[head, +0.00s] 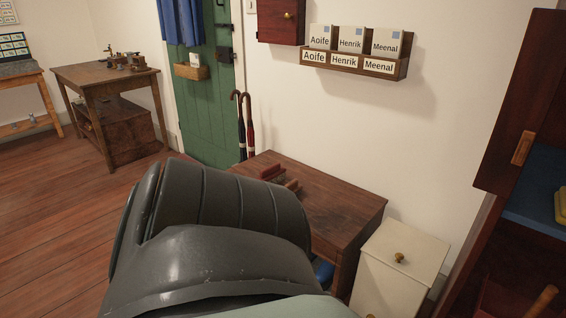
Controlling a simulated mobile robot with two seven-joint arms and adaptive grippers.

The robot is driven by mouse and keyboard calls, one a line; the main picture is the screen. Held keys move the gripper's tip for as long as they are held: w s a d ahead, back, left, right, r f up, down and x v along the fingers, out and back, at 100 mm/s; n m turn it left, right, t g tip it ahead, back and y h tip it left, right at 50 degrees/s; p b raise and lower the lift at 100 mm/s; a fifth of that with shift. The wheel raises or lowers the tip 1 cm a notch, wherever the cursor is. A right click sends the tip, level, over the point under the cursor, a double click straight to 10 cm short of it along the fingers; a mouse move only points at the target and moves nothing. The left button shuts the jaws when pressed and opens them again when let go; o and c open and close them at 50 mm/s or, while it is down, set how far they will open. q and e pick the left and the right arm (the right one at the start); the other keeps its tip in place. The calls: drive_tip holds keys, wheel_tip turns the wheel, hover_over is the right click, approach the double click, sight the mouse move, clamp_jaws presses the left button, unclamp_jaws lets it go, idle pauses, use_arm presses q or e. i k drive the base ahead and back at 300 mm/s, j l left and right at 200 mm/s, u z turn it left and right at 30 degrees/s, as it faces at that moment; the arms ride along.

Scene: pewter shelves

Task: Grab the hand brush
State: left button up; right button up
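A small reddish object (271,172) lies on the dark wooden table (345,203), near its back left. A small brown, wooden-looking piece (292,185) lies just in front of it. One of them may be the hand brush, but they are too small and too partly hidden to tell. A large dark grey, ribbed part of my own arm fills the lower middle of the head view and covers the left and front of the table. Neither of my grippers is visible.
A cream cabinet (402,266) stands right of the table. A dark open cabinet door (512,120) hangs at the right. Two umbrellas (244,140) lean by the green door (207,110). A name-card rack (372,64) is on the wall. The wooden floor (60,200) at left is clear.

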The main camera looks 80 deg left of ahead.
sight(275, 173)
drive_tip(key=i+j+u, duration=0.1)
drive_tip(key=u, duration=0.35)
drive_tip(key=i+u, duration=0.15)
drive_tip(key=u, duration=0.3)
